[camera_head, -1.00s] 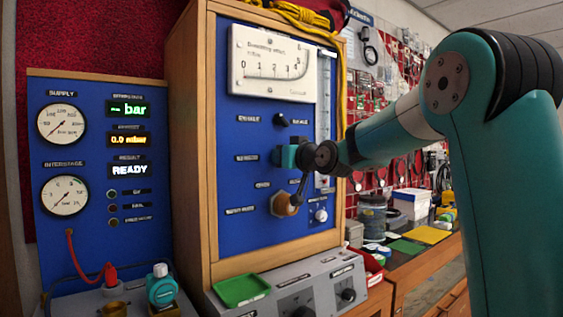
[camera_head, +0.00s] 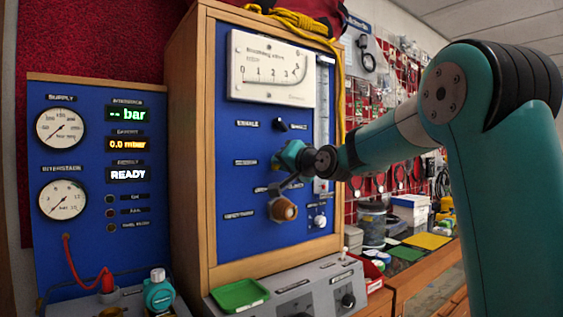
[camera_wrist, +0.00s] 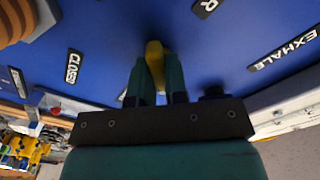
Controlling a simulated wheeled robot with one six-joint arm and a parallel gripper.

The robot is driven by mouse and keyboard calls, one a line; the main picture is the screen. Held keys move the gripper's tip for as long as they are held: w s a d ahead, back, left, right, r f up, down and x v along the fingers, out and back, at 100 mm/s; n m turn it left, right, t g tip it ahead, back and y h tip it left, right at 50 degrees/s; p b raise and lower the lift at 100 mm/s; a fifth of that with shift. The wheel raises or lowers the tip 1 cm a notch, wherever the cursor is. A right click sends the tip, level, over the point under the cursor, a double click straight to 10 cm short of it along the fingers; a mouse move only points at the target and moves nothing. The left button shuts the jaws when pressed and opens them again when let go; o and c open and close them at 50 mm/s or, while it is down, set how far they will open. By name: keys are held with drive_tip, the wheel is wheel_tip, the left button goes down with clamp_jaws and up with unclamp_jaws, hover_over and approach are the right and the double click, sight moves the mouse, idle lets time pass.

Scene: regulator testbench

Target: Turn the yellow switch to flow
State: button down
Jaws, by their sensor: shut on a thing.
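The yellow switch (camera_wrist: 154,58) shows in the wrist view, standing out from the blue panel (camera_wrist: 110,30). My gripper (camera_wrist: 156,75) is shut on it, with one teal finger on each side. In the head view, my gripper (camera_head: 290,158) is against the blue panel below the gauge, and it hides the yellow switch there. An "EXHALE" label (camera_wrist: 283,49) is to the right. A label reading "flow" cannot be made out.
A brown, ribbed round fitting (camera_head: 284,209) sticks out of the panel just below my gripper. A black switch (camera_head: 281,124) is above it. A small white knob (camera_head: 317,221) is at lower right. A green tray (camera_head: 239,295) lies on the grey console below.

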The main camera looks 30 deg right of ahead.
idle(0.6)
drive_tip(key=c, duration=1.1)
unclamp_jaws()
drive_tip(key=shift+c, duration=0.2)
drive_tip(key=s+b, duration=0.4)
drive_tip(key=s, duration=1.3)
drive_tip(key=shift+s+d, duration=0.2)
drive_tip(key=shift+d, duration=0.1)
